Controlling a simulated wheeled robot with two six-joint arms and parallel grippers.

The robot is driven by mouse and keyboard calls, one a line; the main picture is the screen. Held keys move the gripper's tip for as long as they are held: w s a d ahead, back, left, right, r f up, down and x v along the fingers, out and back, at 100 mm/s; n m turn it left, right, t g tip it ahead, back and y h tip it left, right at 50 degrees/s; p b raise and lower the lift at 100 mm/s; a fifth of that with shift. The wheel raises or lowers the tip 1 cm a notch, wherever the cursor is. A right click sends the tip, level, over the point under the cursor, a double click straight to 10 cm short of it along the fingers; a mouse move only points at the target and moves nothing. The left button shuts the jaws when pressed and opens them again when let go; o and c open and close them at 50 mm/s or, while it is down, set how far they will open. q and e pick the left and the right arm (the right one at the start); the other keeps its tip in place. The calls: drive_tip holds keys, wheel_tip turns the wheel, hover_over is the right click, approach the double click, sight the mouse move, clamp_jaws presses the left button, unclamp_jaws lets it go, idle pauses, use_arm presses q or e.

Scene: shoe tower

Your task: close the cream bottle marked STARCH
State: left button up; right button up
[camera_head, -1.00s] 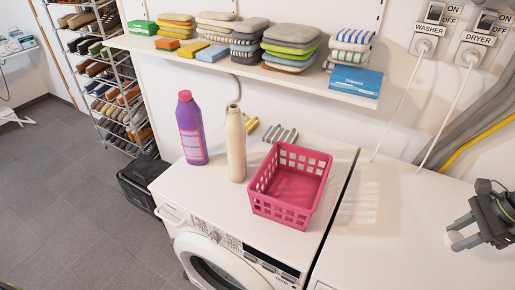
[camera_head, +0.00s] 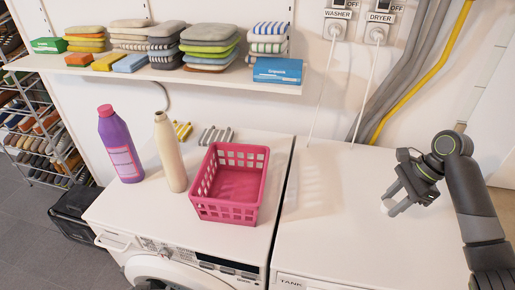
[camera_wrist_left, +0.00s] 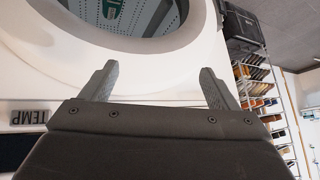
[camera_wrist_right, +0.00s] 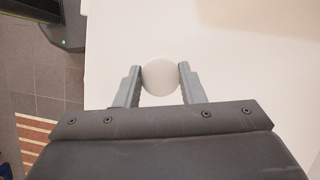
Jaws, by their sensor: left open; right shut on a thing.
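The cream bottle (camera_head: 170,152) stands upright on the left white machine, between a purple bottle and a pink basket. No marking can be read on it, and its narrow neck shows no clear cap. My right gripper (camera_head: 393,207) is over the right machine, well to the right of the bottle. It is shut on a small round white cap (camera_head: 386,208), which also shows between the fingers in the right wrist view (camera_wrist_right: 160,77). My left gripper (camera_wrist_left: 158,75) is open and empty in front of a machine's round door.
The purple bottle (camera_head: 120,145) with a pink cap stands left of the cream one. The pink basket (camera_head: 230,211) is close on its right. Striped cloths (camera_head: 215,135) lie behind. A shelf (camera_head: 200,73) with folded towels hangs above. The right machine's top (camera_head: 335,225) is mostly clear.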

use_arm(q)
drive_tip(key=w+r+n+t+y, duration=0.15)
drive_tip(key=w+r, duration=0.25)
drive_tip(key=r, duration=0.4)
drive_tip(key=w+r+t, duration=0.3)
drive_tip(key=w+r, duration=0.1)
drive_tip(key=r, duration=0.4)
use_arm(e)
drive_tip(key=shift+f+b, duration=0.3)
drive_tip(key=shift+f, duration=0.1)
use_arm(q)
drive_tip(key=t, duration=0.6)
approach(170, 153)
drive_tip(key=shift+w+a+f+m+h, duration=0.1)
drive_tip(key=shift+w+a+m+h, duration=0.1)
drive_tip(key=shift+w+a, duration=0.2)
drive_tip(key=shift+w+a+f+m+h, duration=0.15)
drive_tip(key=shift+w+a, duration=0.1)
drive_tip(key=shift+w, duration=0.25)
